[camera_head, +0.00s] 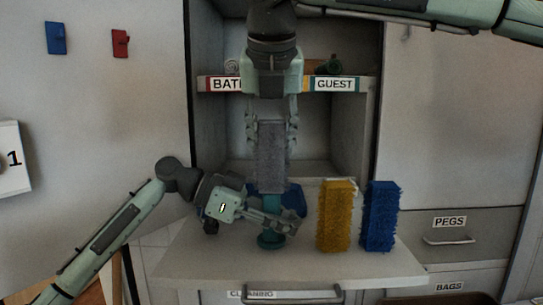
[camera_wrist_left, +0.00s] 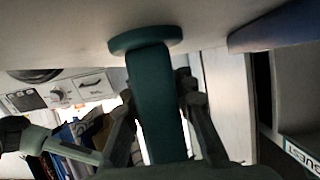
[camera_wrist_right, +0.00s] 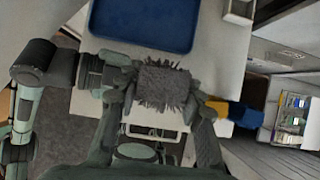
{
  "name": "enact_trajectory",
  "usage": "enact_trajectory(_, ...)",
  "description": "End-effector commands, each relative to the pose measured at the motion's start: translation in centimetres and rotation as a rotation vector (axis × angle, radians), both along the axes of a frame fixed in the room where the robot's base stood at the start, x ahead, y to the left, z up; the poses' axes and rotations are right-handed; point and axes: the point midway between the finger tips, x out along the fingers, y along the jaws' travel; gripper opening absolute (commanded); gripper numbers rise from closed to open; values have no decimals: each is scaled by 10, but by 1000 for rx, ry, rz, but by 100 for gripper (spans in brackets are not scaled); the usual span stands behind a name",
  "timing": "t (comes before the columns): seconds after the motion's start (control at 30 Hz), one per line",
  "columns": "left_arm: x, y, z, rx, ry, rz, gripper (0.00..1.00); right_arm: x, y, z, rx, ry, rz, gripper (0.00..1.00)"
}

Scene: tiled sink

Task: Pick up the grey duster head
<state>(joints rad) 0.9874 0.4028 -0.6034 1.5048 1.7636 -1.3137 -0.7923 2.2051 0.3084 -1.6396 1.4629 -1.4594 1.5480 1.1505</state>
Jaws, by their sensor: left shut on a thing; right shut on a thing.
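The grey duster head (camera_head: 271,157) stands upright above a teal handle with a round base (camera_head: 270,241) on the counter. My right gripper (camera_head: 271,130) comes down from above with its fingers on either side of the grey head, shut on it. In the right wrist view the bristly grey head (camera_wrist_right: 165,87) sits between the fingers. My left gripper (camera_head: 285,222) is low at the counter, shut on the teal handle. In the left wrist view the teal handle (camera_wrist_left: 155,100) runs between its fingers. Whether head and handle are joined is hard to tell.
A yellow duster head (camera_head: 335,216) and a blue duster head (camera_head: 379,216) stand just right of the handle. A blue tray (camera_wrist_right: 145,22) lies behind it. A shelf with BATH and GUEST labels (camera_head: 334,85) is behind my right gripper. The counter's right front is clear.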

Motion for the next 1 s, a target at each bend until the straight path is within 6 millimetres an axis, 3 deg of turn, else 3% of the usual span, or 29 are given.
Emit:
enact_trajectory(0.23,0,0,1,-1,0,1,0,0,0,2,0,-1,-1,9)
enact_trajectory(0.37,0,0,0,-1,0,1,0,1,0,13,1,-3,-3,9)
enact_trajectory(0.57,0,0,0,0,0,0,0,0,1,58,4,-4,-2,9)
enact_trajectory(0.8,0,0,0,0,0,0,0,0,1,126,2,-2,-2,9)
enact_trajectory(1.0,0,0,0,-1,0,0,0,0,1,163,0,-1,-1,9)
